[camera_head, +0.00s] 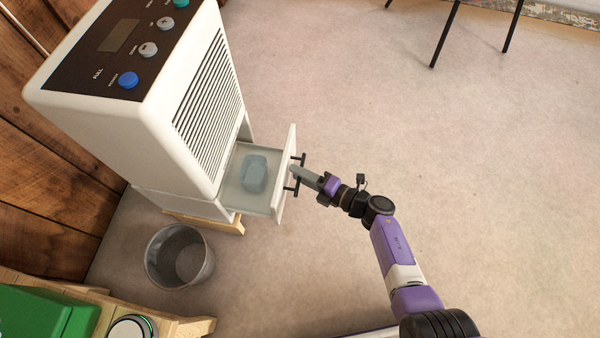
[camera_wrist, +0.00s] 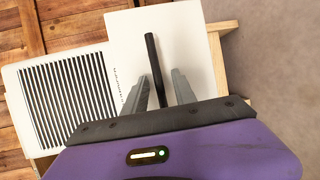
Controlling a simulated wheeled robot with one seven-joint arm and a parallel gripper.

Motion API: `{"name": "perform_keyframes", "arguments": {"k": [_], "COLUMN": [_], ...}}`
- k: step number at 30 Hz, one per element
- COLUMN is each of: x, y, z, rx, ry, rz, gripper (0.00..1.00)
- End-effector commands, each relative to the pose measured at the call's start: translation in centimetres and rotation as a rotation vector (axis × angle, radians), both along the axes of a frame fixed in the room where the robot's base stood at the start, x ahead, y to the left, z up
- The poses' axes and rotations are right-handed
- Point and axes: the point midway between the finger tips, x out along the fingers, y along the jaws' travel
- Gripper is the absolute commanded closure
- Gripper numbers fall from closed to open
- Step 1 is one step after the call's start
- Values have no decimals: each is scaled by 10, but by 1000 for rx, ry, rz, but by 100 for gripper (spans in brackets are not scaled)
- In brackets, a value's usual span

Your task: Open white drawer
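The white drawer (camera_head: 289,150) is pulled out from the bottom of a white appliance (camera_head: 150,125). Its inside shows, with a translucent bluish block (camera_head: 254,173) in it. A black bar handle (camera_head: 298,189) stands on the drawer front. My gripper (camera_head: 296,171) is at the handle's middle. In the wrist view, the handle (camera_wrist: 152,52) lies between the two grey fingers of my gripper (camera_wrist: 159,75). The fingers are apart, with a gap showing on each side of the handle. The drawer front (camera_wrist: 190,40) is just beyond the fingertips.
A grey metal bin (camera_head: 179,256) stands on the floor below the appliance, which rests on a wooden base (camera_head: 215,221). A wooden bench (camera_head: 185,326) with a green box (camera_head: 40,314) is at the lower left. The carpet (camera_head: 430,130) to the right is clear.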

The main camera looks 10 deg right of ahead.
Motion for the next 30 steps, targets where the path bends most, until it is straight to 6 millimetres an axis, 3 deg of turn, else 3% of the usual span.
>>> {"name": "perform_keyframes", "arguments": {"k": [8, 21, 30], "x": [-7, -49, -52], "y": [-9, -53, -57], "z": [5, 15, 14], "rx": [1, 0, 0], "ry": [0, 0, 0], "rz": [-2, -2, 0], "gripper": [67, 67, 67]}}
